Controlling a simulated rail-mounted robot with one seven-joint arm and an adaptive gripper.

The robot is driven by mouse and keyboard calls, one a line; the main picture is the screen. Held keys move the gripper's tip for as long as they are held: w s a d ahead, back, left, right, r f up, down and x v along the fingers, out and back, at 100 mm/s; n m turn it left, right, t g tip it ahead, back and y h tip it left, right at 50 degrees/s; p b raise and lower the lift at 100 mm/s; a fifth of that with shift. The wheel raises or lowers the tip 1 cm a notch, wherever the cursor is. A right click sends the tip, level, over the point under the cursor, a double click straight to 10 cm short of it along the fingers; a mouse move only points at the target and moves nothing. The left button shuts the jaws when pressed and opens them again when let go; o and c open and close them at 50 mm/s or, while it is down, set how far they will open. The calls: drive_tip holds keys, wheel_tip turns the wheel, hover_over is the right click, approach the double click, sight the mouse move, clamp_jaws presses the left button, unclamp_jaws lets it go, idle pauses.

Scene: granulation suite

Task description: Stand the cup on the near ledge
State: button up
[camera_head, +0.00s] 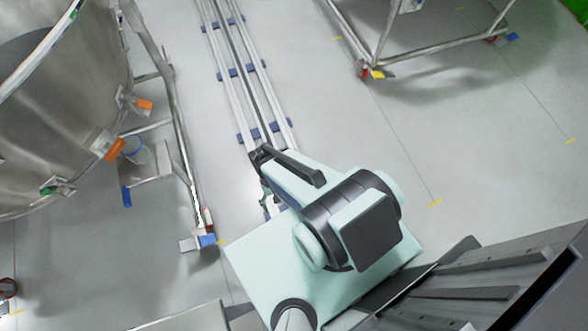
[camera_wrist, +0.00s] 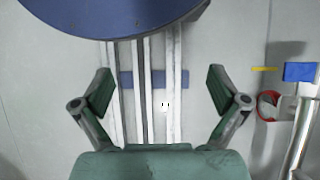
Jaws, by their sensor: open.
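My gripper (camera_wrist: 161,90) is open and empty in the wrist view, its two fingers wide apart above the floor rails. In the head view my arm hides most of it. A small rounded item with a bluish rim (camera_head: 138,152), which may be the cup, shows beside the large steel vessel at the left. It appears to be at a small grey plate (camera_head: 150,186) on the vessel's frame; I cannot tell whether it stands on it. My gripper is apart from it, to its right. I cannot tell which surface is the near ledge.
The steel vessel (camera_head: 60,110) on its tubular frame (camera_head: 183,150) fills the left. Floor rails (camera_head: 237,70) run away from me. A wheeled frame (camera_head: 430,50) stands at upper right. Grey equipment (camera_head: 480,280) sits at lower right. A blue disc (camera_wrist: 110,14) crosses the wrist view's top.

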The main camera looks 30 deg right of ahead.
drive_tip(key=s+d+n+g, duration=0.1)
drive_tip(key=s+d+n, duration=0.1)
drive_tip(key=s, duration=0.4)
drive_tip(key=shift+s+f+h, duration=0.3)
drive_tip(key=shift+f, duration=0.15)
drive_tip(key=shift+d, duration=0.1)
idle(0.7)
